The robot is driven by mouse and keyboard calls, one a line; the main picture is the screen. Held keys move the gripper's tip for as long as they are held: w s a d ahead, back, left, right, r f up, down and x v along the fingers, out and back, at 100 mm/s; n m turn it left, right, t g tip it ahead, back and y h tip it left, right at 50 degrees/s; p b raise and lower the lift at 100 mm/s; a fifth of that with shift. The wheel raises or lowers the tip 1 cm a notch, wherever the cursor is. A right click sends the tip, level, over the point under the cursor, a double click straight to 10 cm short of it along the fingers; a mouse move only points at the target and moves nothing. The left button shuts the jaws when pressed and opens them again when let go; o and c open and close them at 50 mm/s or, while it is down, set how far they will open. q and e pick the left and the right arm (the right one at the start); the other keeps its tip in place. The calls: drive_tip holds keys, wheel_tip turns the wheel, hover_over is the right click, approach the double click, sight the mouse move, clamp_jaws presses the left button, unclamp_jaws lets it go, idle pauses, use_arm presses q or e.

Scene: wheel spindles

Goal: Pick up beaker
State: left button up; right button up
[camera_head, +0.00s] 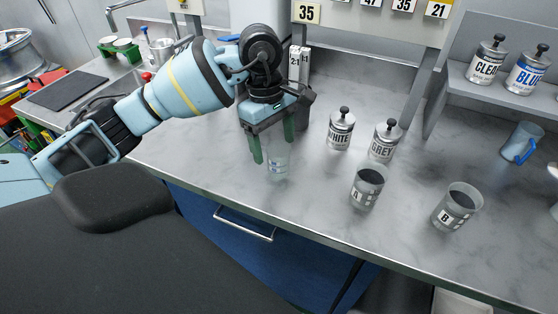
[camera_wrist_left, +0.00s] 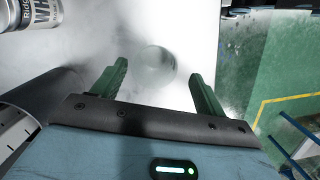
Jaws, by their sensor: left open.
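A clear, empty-looking beaker (camera_head: 278,167) with a small blue marking stands on the grey marble-look bench. In the left wrist view the clear beaker (camera_wrist_left: 155,60) shows as a round rim between and just beyond the fingertips. My left gripper (camera_head: 273,146) points down over it with green fingers spread. The fingers are at the beaker's upper part, one on either side; whether they touch it I cannot tell. In the left wrist view my left gripper (camera_wrist_left: 158,74) is open with nothing clamped. My right gripper is not in view.
Beaker A (camera_head: 367,188) and beaker B (camera_head: 457,207) hold dark contents to the right. WHITE can (camera_head: 341,130) and GREY can (camera_head: 384,142) stand behind. A blue-tinted beaker (camera_head: 522,143) is far right. A shelf (camera_head: 506,98) holds CLEAR and BLUE cans. The bench's front edge is close.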

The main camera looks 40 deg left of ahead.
sight(279, 158)
use_arm(q)
drive_tip(key=f, duration=0.2)
drive_tip(key=d+f, duration=0.1)
drive_tip(key=f, duration=0.1)
drive_tip(key=shift+w, duration=0.35)
drive_tip(key=shift+f+p, duration=0.3)
drive_tip(key=shift+f, duration=0.15)
drive_tip(key=c, duration=1)
drive_tip(key=shift+c, duration=0.2)
